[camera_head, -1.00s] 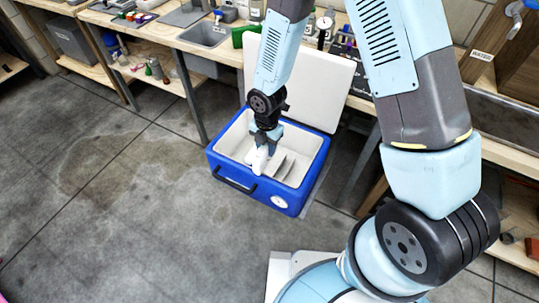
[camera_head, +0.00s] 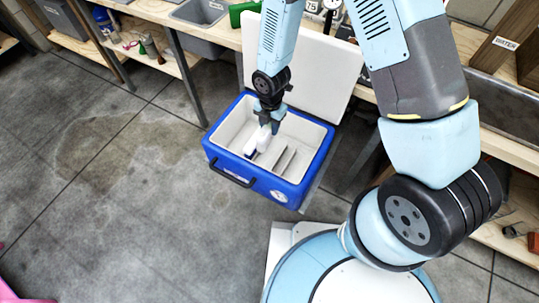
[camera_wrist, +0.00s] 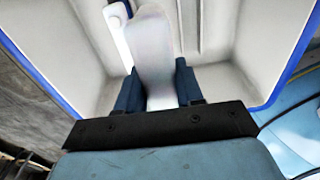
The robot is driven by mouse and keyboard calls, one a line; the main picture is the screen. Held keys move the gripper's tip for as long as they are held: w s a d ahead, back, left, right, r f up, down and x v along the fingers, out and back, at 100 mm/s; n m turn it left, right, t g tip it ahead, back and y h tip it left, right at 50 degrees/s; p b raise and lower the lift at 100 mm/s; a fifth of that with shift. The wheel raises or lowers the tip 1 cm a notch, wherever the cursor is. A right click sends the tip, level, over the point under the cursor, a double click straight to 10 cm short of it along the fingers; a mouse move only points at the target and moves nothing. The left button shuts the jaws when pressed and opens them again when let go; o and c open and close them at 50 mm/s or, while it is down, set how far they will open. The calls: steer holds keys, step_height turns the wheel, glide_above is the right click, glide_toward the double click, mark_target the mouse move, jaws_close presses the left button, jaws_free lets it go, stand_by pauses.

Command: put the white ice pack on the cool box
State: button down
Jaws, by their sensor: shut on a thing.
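The blue cool box (camera_head: 238,170) stands on the floor with its white lid (camera_head: 318,75) open behind it. My gripper (camera_head: 271,124) points down over the left part of the box's open inside. It is shut on a white ice pack (camera_head: 263,138). In the wrist view, the pale, long ice pack (camera_wrist: 152,45) sticks out from between the dark blue fingers of my gripper (camera_wrist: 158,85). The box's pale inner walls (camera_wrist: 45,30) surround it there. Whether the pack touches the box floor is hard to tell.
Grey dividers (camera_head: 283,160) stand to the right. A workbench (camera_head: 215,42) runs behind the box. The floor (camera_head: 110,210) at left is clear.

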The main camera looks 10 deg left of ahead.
glide_above(269, 156)
steer(key=shift+f, duration=6.45)
steer(key=shift+s+d+f, duration=0.1)
steer(key=c, duration=0.7)
jaws_free()
steer(key=r, duration=1.2)
steer(key=shift+w+d+r, duration=0.1)
steer(key=shift+w+r, duration=0.05)
steer(key=shift+w, duration=0.15)
